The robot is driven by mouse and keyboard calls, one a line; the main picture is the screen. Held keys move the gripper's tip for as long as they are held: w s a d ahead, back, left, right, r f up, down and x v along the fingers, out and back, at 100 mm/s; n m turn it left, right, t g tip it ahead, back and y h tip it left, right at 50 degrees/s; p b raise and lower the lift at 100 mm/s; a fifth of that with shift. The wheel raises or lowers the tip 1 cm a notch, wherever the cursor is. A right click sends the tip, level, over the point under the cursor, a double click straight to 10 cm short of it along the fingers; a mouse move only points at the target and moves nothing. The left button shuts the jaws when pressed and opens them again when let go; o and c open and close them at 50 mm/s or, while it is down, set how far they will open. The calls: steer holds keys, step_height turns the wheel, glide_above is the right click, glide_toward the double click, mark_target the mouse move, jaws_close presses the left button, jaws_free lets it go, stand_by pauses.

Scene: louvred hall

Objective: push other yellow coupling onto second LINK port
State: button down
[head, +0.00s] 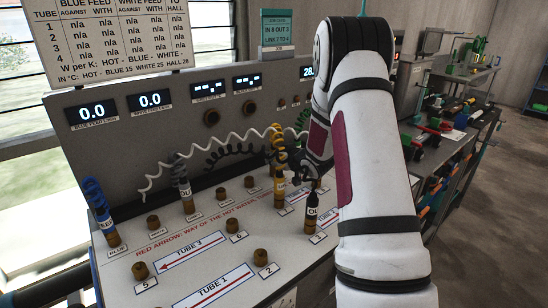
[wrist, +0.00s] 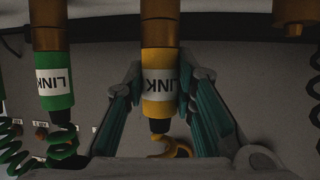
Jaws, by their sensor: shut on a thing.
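In the wrist view, my gripper (wrist: 165,82) is shut on a yellow coupling (wrist: 159,62) labelled LINK, which shows upside down between the two teal pads. Its open end meets a brass port (wrist: 160,22), in line with it; I cannot tell how far it is pressed on. A yellow hose end (wrist: 170,148) curls from its other end. In the head view, my gripper (head: 298,176) is largely hidden by my arm. A yellow coupling (head: 279,188) with a coiled yellow hose stands upright beside it; I cannot tell whether it is the held one.
A green LINK coupling (wrist: 54,80) sits on a brass port beside the held one. A black coupling (head: 312,206) stands close to my gripper. White (head: 185,192) and blue (head: 106,228) couplings stand further left. Bare brass ports, such as one by label 2 (head: 260,256), dot the panel.

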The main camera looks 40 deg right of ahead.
mark_target(275, 150)
steer(key=shift+r, duration=0.1)
steer(key=shift+r, duration=0.2)
steer(key=shift+r+p, duration=2.35)
steer(key=shift+r, duration=0.85)
steer(key=shift+f, duration=0.1)
